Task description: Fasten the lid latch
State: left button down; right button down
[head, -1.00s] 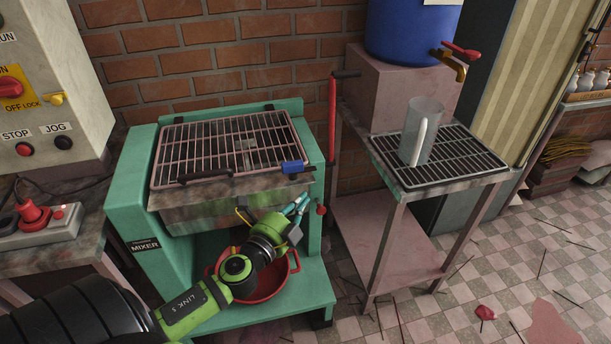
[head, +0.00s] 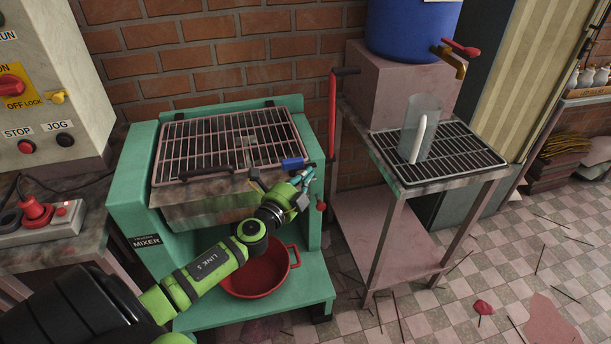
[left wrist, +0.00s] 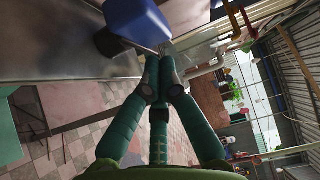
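The green mixer (head: 140,205) has a barred lid (head: 225,140) lying over its tub, with a dark handle along the front edge. The blue latch (head: 292,164) sits at the lid's front right corner. It also shows large at the top of the left wrist view (left wrist: 137,20). My left gripper (head: 309,174) is just below and right of the latch, close to it. In the left wrist view its teal fingers meet at the tips (left wrist: 160,62), with nothing seen between them. The blue latch is beyond the tips; contact cannot be told. My right gripper is not in view.
A red bowl (head: 262,272) stands on the mixer's lower shelf, under my left arm. A red-handled lever (head: 332,115) rises at the mixer's right. A rack table (head: 445,160) with a clear jug (head: 420,130) stands further right. A control box (head: 50,90) is at left.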

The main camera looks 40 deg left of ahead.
aim_at(312, 165)
pick_arm(q)
jog(key=shift+w+d+n+g+y, duration=0.1)
jog(key=shift+w+n+g+y, duration=0.15)
jog(key=shift+n+y, duration=0.55)
jog(key=shift+w+d+n+g+y, duration=0.15)
jog(key=shift+w+n+y, duration=0.25)
jog(key=shift+y, duration=0.6)
jog(key=shift+a+y, duration=0.1)
jog(key=shift+y, duration=0.2)
jog(key=shift+w+f+n+g+y+b, duration=0.1)
jog(key=shift+w+n+g+y+b, duration=0.2)
jog(key=shift+n+y, duration=0.4)
jog(key=shift+w+n+g+y+b, duration=0.1)
jog(key=shift+n+g+y+b, duration=0.35)
jog(key=shift+y, duration=0.35)
jog(key=shift+w+a+n+g+y+b, duration=0.2)
jog(key=shift+w+n+g+y+b, duration=0.1)
jog(key=shift+n+g+y+b, duration=0.55)
jog(key=shift+w+a+n+g+y+b, duration=0.2)
jog(key=shift+n+g+y+b, duration=0.4)
jog(key=shift+y, duration=0.45)
jog(key=shift+w+a+b, duration=0.3)
jog(key=shift+w+b, duration=0.3)
jog(key=shift+b, duration=0.1)
jog(key=shift+w+a, duration=0.1)
jog(key=shift+a, duration=0.05)
